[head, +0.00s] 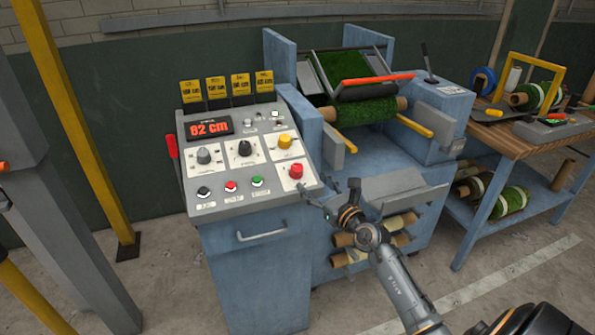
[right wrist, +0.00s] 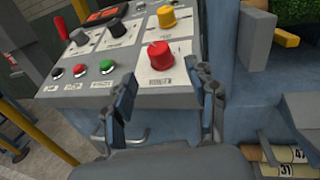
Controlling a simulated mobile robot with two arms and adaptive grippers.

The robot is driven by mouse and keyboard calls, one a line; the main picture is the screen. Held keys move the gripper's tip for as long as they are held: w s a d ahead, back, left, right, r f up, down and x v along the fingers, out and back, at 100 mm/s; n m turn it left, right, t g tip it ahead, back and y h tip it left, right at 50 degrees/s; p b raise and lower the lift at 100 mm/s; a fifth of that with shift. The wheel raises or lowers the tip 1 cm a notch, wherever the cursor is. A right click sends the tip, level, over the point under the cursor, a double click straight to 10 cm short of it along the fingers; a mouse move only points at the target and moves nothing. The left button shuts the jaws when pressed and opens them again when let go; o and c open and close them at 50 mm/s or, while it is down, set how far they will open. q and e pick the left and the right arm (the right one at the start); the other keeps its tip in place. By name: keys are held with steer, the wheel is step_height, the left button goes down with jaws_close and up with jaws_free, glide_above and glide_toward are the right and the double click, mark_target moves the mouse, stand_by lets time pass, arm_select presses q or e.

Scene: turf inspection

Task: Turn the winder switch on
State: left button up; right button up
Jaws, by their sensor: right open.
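The sloped control panel (head: 243,150) stands on a blue cabinet, with a lit red display (head: 209,127) reading 62 cm. I cannot read for certain which control is the winder switch. A large red knob (head: 296,171) is at the panel's lower right, and a yellow knob (head: 285,141) is above it. Black, red and green buttons (head: 231,186) line the lower edge. My right gripper (head: 328,198) is open and empty, in front of the panel's lower right corner. In the right wrist view the red knob (right wrist: 160,55) shows beyond the gap between its fingertips (right wrist: 163,82), apart from them.
A red lever (head: 173,147) is at the panel's left side. The blue turf machine (head: 385,165) with a green roll (head: 366,110) stands right of it. A wooden bench (head: 520,145) is farther right. A yellow post (head: 85,125) stands at left.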

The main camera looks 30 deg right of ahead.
mark_target(300, 173)
steer(key=w+b, duration=0.1)
steer(key=w, duration=0.7)
steer(key=shift+w, duration=0.4)
